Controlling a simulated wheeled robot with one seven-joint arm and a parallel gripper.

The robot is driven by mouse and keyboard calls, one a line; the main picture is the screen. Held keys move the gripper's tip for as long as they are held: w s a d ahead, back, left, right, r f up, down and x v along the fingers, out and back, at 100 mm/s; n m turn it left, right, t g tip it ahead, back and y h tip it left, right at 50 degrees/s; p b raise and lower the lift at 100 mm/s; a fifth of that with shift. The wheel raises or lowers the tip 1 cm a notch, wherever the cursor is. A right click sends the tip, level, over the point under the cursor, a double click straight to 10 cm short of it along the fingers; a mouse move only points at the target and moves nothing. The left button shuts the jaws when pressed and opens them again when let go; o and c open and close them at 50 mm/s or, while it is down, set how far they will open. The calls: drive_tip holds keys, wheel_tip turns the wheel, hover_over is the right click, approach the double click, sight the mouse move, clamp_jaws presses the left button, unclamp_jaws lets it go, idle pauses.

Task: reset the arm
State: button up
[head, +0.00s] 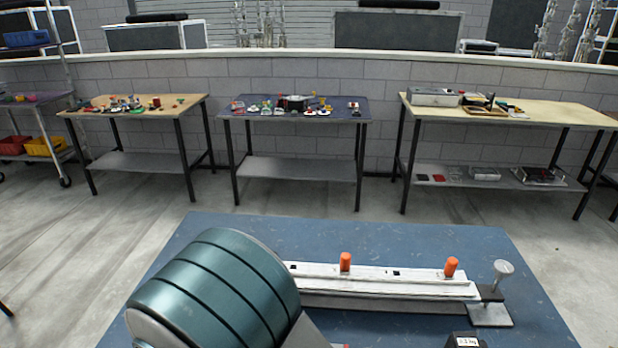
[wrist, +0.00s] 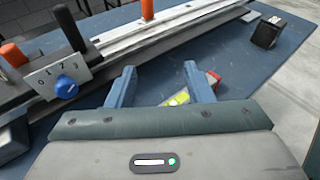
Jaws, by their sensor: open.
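My gripper (wrist: 157,88) shows in the wrist view with its two blue-grey fingers spread apart. It is open, with nothing held between the fingers. It is above the blue tabletop (wrist: 221,63), near a long white-and-grey rail device (wrist: 165,36). In the head view my teal-banded arm covers the left part of the table (head: 400,235), and my gripper is hidden there. The rail device (head: 385,282) carries two orange knobs (head: 346,262).
Beyond my fingers lies a small item with red and yellow-green parts (wrist: 178,98), partly hidden. A black block (wrist: 267,32) stands near the table edge. Farther back are three workbenches with small objects (head: 294,112) along a block wall. Grey floor lies between.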

drive_tip(key=s+d+r+m+g+y, duration=0.1)
drive_tip(key=s+d+r+m+g, duration=0.1)
drive_tip(key=d+m+g, duration=0.45)
drive_tip(key=s+d+r+m+g+y, duration=0.1)
drive_tip(key=d+r+m+g, duration=0.15)
drive_tip(key=d+m, duration=0.55)
drive_tip(key=s+d+r+m+y, duration=0.6)
drive_tip(key=d+m+y, duration=0.1)
drive_tip(key=m, duration=0.7)
drive_tip(key=shift+d+r+t+y, duration=0.15)
drive_tip(key=shift+r+t+y, duration=0.15)
drive_tip(key=shift+t+y, duration=0.15)
